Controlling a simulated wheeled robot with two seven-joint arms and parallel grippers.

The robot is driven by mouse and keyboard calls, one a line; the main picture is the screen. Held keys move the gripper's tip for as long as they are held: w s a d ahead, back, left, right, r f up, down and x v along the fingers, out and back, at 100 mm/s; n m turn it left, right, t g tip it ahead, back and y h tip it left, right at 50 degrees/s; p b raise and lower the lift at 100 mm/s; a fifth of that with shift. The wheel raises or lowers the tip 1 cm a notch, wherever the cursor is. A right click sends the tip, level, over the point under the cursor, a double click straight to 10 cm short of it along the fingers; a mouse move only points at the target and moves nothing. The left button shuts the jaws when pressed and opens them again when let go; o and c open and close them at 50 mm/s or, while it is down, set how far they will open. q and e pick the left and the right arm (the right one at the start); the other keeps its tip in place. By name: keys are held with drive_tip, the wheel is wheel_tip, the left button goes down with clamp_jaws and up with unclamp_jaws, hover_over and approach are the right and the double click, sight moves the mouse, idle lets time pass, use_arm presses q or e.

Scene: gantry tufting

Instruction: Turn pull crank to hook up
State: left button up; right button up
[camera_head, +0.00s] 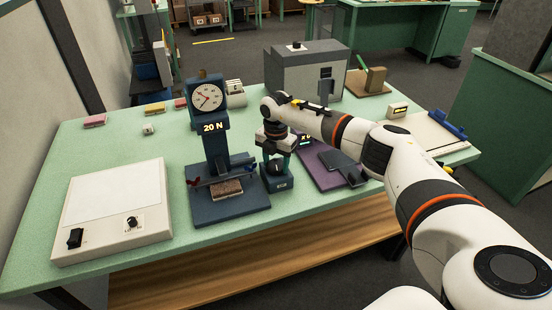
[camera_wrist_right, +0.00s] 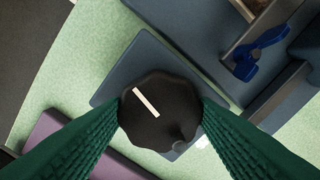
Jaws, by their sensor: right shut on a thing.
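A round black knob (camera_wrist_right: 175,98), which appears to be the pull crank, has a white line mark slanting from upper left to lower right in the right wrist view. It sits on a small blue-grey block (camera_head: 277,184) beside the pull tester. My right gripper (camera_head: 276,160) comes down from above and is shut on the knob, one green ribbed finger on each side. The pull tester (camera_head: 215,150) has a round dial (camera_head: 207,97) and a "20 N" label. A brown piece (camera_head: 226,188) lies on its base. The hook is hard to make out. My left gripper is not in view.
A white panel box (camera_head: 115,205) with a knob and a switch stands at the left. A purple mat (camera_head: 317,176) lies right of the knob, under my right arm. A grey box (camera_head: 300,73) stands behind.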

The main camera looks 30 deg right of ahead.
drive_tip(key=m+p, duration=0.1)
drive_tip(key=m, duration=0.1)
drive_tip(key=m+p, duration=0.1)
drive_tip(key=m, duration=0.2)
drive_tip(key=shift+r+m+p, duration=0.2)
drive_tip(key=shift+m+p, duration=0.1)
drive_tip(key=shift+p, duration=0.05)
drive_tip(key=m+p, duration=0.3)
drive_tip(key=m, duration=0.2)
drive_tip(key=shift+w, duration=0.1)
drive_tip(key=m+p, duration=0.5)
drive_tip(key=m, duration=0.1)
drive_tip(key=shift+m, duration=0.3)
drive_tip(key=m+p, duration=0.2)
drive_tip(key=m, duration=0.2)
drive_tip(key=shift+f+m+p, duration=0.1)
drive_tip(key=shift+m+p, duration=0.2)
drive_tip(key=o, duration=1)
drive_tip(key=shift+f, duration=0.1)
drive_tip(key=shift+d, duration=0.1)
